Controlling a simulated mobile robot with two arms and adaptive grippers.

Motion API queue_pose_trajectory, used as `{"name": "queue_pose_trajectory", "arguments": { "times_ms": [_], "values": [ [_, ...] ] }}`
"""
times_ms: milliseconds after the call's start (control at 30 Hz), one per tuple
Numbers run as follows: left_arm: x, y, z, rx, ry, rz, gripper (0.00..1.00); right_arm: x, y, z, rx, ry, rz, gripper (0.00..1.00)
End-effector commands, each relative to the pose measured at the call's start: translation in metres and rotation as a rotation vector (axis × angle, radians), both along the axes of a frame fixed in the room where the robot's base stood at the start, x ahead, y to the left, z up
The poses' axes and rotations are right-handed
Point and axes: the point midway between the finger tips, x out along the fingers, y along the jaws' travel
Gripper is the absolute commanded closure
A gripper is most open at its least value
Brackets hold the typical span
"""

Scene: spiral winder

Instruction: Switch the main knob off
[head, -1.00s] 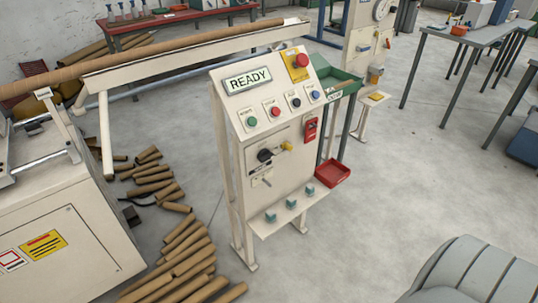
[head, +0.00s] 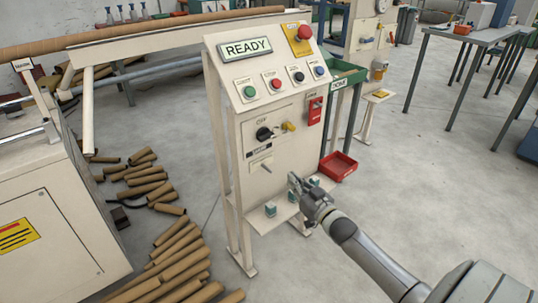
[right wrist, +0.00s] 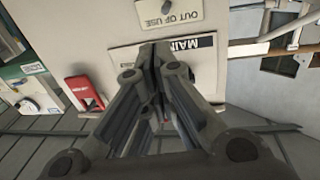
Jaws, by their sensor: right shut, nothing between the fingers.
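The main knob (head: 264,134) is a black rotary knob on the cream control panel (head: 240,120), with a dark label (head: 259,152) below it. The knob's exact setting is too small to tell. A yellow part (head: 289,127) sits right of it. My right gripper (head: 294,181) is shut and empty, in front of the panel's lower part, below and right of the knob and apart from it. In the right wrist view the shut fingers (right wrist: 154,52) point at the MAIN label (right wrist: 200,45) and hide the knob. My left gripper is not in view.
A lever plate marked out of use (right wrist: 170,14) lies below the label. A red part (head: 315,110) sits to the right. Teal blocks (head: 270,209) stand on the shelf below. A red tray (head: 338,166) is behind right. Cardboard tubes (head: 170,245) lie at left.

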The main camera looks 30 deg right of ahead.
Motion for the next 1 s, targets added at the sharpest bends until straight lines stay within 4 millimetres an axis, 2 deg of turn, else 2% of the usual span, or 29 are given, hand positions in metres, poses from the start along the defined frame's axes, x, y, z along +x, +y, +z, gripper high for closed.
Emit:
{"name": "queue_pose_trajectory", "arguments": {
  "times_ms": [33, 100, 133, 200, 300, 433, 767, 1000],
  "values": [
    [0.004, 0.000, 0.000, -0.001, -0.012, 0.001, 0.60, 0.006, 0.002, 0.023, -0.005, -0.080, 0.027, 1.00],
    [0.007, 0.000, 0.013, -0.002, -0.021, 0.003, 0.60, 0.010, 0.006, 0.062, -0.004, -0.171, 0.060, 1.00],
    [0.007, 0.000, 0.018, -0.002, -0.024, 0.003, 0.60, 0.010, 0.008, 0.076, -0.005, -0.203, 0.073, 1.00],
    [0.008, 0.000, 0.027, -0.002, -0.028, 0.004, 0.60, 0.009, 0.013, 0.101, -0.003, -0.260, 0.100, 1.00],
    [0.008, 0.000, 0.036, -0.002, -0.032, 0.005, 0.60, 0.007, 0.017, 0.123, -0.004, -0.308, 0.122, 1.00],
    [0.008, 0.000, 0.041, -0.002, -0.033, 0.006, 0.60, 0.006, 0.019, 0.133, -0.003, -0.325, 0.132, 1.00],
    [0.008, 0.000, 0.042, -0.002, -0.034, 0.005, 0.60, 0.008, 0.019, 0.133, -0.003, -0.324, 0.130, 1.00],
    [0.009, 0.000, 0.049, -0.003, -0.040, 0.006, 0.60, 0.031, 0.020, 0.141, -0.005, -0.326, 0.129, 1.00]
  ]
}}
